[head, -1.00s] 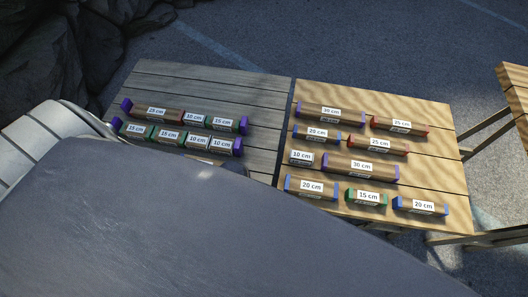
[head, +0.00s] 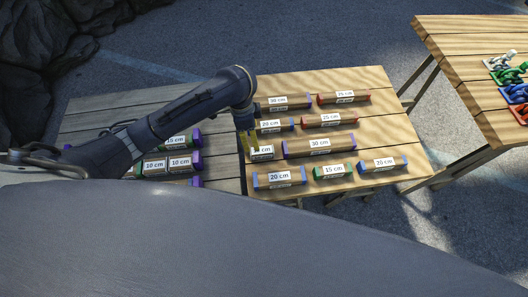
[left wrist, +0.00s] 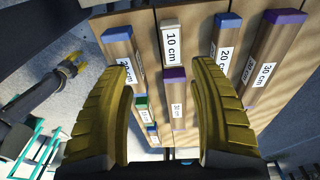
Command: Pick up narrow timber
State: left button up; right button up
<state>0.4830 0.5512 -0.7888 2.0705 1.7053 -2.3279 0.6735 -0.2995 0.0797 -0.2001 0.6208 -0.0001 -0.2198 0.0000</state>
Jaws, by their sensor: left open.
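Several narrow timbers with white length labels lie on the light wooden table (head: 405,150). The 10 cm timber (head: 266,154) lies at its left edge, between a blue-ended 20 cm timber in front (head: 279,180) and another behind (head: 271,126). A purple-ended 30 cm timber (head: 320,149) lies to its right. My left gripper (head: 248,144) is open just above the 10 cm timber's left part. In the left wrist view its yellow fingers (left wrist: 160,65) stand either side of the 10 cm timber (left wrist: 170,48), with nothing held. My right gripper (left wrist: 72,66) shows small at the left there, its jaw state unclear.
A greyer table (head: 90,115) on the left holds more timbers (head: 167,165), partly hidden by my left arm. Red-ended 25 cm timbers (head: 344,97) lie towards the back of the light table. A third table (head: 470,85) at the right carries coloured clamp-like items (head: 515,92).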

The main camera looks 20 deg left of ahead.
pick_arm(q)
jog(key=w+r, duration=0.1)
jog(key=w, duration=0.1)
send_over(262, 150)
jog(key=a, duration=0.1)
jog(key=shift+t, duration=0.3)
jog(key=f, duration=1.1)
jog(key=shift+s+a, duration=0.1)
jog(key=shift+s, duration=0.25)
jog(key=shift+w+d+f, duration=0.1)
jog(key=shift+d+f, duration=0.1)
jog(key=shift+f, duration=0.75)
jog(key=shift+w+d+f, duration=0.15)
jog(key=shift+f, duration=0.75)
jog(key=shift+w+d+f, duration=0.1)
jog(key=shift+d+f, duration=0.1)
jog(key=shift+f, duration=0.75)
jog(key=c, duration=1.3)
